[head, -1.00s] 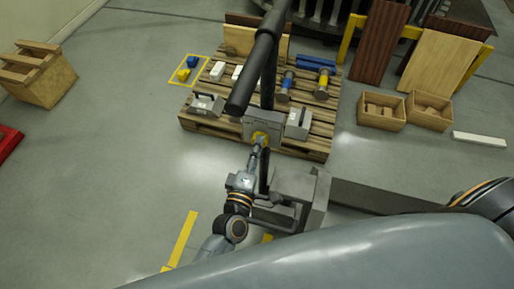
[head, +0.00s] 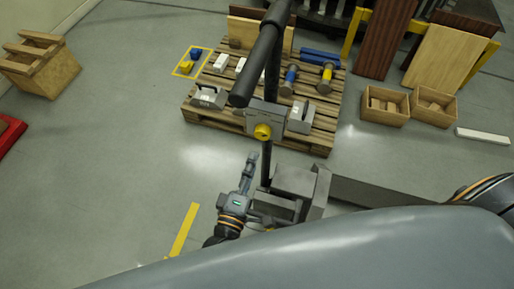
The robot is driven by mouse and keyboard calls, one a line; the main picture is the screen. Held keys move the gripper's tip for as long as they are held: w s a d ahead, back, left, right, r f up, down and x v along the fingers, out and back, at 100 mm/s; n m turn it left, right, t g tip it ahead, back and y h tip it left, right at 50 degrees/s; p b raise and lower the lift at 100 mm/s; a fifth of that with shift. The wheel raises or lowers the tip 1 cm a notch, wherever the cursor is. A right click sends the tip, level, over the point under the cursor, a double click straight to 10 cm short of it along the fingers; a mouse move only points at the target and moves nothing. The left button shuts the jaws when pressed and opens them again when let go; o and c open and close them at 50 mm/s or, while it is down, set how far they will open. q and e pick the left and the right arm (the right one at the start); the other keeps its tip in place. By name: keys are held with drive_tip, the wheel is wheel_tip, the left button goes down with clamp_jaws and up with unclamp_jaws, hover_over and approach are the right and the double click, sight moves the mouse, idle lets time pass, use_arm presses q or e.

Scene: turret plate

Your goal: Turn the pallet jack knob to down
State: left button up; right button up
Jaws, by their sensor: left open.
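The yellow knob (head: 262,131) is on a grey box (head: 270,113) on the pallet jack's upright handle post. The jack's dark handle bar (head: 258,62) rises above it, and its grey body (head: 300,190) stands below. The knob shows in full; I cannot read its setting. My left gripper (head: 252,158) is open and empty, below and slightly left of the knob, apart from it. My right arm shows only in part at the right edge; its gripper is out of view.
A wooden pallet (head: 215,112) behind the jack bears grey weights, white blocks and cylinders. Wooden crates (head: 384,107) stand at the right, and a wooden box (head: 42,65) at the far left.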

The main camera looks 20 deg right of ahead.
use_arm(q)
drive_tip(key=shift+v, duration=2.15)
